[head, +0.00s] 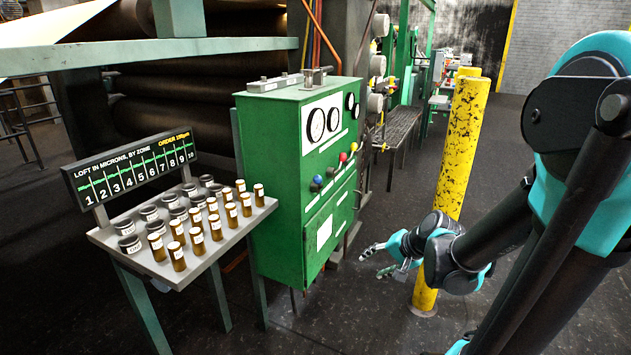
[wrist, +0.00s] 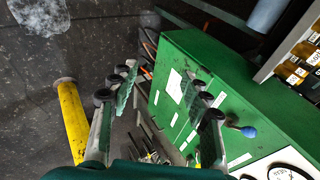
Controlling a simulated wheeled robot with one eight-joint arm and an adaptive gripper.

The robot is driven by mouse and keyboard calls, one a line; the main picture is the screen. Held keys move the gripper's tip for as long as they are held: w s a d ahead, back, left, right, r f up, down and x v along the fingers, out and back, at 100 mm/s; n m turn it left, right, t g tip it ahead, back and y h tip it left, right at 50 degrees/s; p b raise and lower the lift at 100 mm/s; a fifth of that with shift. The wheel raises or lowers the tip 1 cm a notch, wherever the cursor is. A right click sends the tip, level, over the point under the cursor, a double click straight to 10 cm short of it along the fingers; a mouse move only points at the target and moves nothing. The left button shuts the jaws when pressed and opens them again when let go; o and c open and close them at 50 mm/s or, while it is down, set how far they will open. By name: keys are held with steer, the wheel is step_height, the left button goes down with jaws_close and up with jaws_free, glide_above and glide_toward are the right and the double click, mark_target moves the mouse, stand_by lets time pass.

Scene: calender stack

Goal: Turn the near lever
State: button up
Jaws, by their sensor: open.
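The green cabinet (head: 280,150) has a row of levers with coloured knobs on its right-hand face. The near lever has a blue knob (head: 316,184); red (head: 343,157) and yellow (head: 354,147) knobs sit farther along. My gripper (head: 373,262) is open and empty, to the right of the cabinet and lower than the knobs, apart from them. In the wrist view the two fingers of my gripper (wrist: 160,78) are spread wide, with the green cabinet (wrist: 190,60) beyond. The blue knob (wrist: 248,132) shows just right of the right finger.
A yellow post (head: 458,150) stands close behind my gripper; it also shows at left in the wrist view (wrist: 72,120). A table (head: 258,212) with several bottles and jars stands left of the cabinet. Dark floor is clear in front of the cabinet.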

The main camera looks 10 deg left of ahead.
steer(key=w+a+r+m+t+y, duration=0.2)
steer(key=w+a+r+m+y, duration=0.3)
steer(key=w, duration=0.5)
steer(key=m+t+y, duration=0.3)
steer(key=m+y, duration=0.1)
steer(key=m, duration=0.3)
glide_toward(321, 181)
steer(key=x, duration=1.2)
steer(key=shift+w+f, duration=0.1)
steer(key=shift+w, duration=0.05)
steer(key=shift+d, duration=0.1)
jaws_close()
